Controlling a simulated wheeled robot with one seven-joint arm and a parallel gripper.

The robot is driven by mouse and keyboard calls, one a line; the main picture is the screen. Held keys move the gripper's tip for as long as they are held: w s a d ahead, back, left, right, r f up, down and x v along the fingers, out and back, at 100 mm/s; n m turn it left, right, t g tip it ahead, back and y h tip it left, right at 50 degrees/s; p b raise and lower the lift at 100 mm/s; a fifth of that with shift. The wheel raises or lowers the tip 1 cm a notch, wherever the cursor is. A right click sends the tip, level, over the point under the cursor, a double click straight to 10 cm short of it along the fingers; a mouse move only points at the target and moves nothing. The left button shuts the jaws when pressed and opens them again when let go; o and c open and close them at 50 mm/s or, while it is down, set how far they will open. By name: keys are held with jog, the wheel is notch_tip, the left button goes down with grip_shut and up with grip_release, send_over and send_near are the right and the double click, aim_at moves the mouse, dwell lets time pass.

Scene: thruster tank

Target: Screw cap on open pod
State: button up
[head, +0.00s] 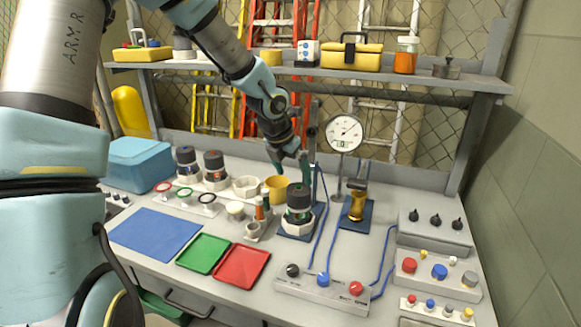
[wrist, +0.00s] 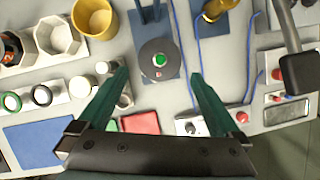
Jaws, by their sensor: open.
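A dark pod with a green centre (head: 299,197) stands upright in a pale holder on a blue pad, right of the yellow cup. In the wrist view its round grey top (wrist: 148,58) shows a green disc and a small red dot; I cannot tell whether a cap is on it. My gripper (head: 291,172) is open and empty just above this pod. In the wrist view the pod lies between and slightly ahead of the fingertips (wrist: 158,75). Two more dark pods (head: 187,160) (head: 214,168) stand in pale holders at the back left. Next to them is an empty octagonal holder (head: 246,186).
Red, green and black rings (head: 184,192) stand at the left. A yellow cup (head: 275,188), a small tool block (head: 256,230) and a brass fitting (head: 357,206) flank the pod. A dial gauge (head: 344,133) rises behind. Blue cables cross the right. The red tray (head: 241,267) is empty.

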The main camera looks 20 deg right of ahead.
aim_at(298, 186)
jog(key=w+m+y+b, duration=0.1)
jog(key=m+b, duration=0.2)
jog(key=m, duration=0.8)
jog(key=w+m+y+b, duration=0.1)
jog(key=m+b, duration=0.1)
jog(key=m, duration=1)
jog(key=w+m+g+y+b, duration=0.1)
jog(key=m+b, duration=0.2)
jog(key=m, duration=0.9)
jog(key=shift+w+a+y+b, duration=0.2)
jog(key=shift+w+y+b, duration=0.05)
jog(key=shift+y+b, duration=0.15)
jog(key=n, duration=0.3)
jog(key=shift+s+d+r+b, duration=0.1)
jog(key=shift+d+r+b, duration=0.2)
jog(key=shift+b, duration=0.05)
jog(key=n, duration=0.2)
jog(key=d+r+n+b, duration=0.1)
jog(key=n, duration=0.1)
jog(key=s+n+g, duration=0.1)
jog(key=n, duration=0.2)
jog(key=shift+d+r+b, duration=0.3)
jog(key=shift+d, duration=0.05)
jog(key=n, duration=0.2)
jog(key=r+n, duration=0.1)
jog(key=shift+s+d, duration=0.35)
notch_tip(298, 186, down, 11)
jog(key=shift+r+p, duration=0.1)
jog(key=shift+p, duration=0.95)
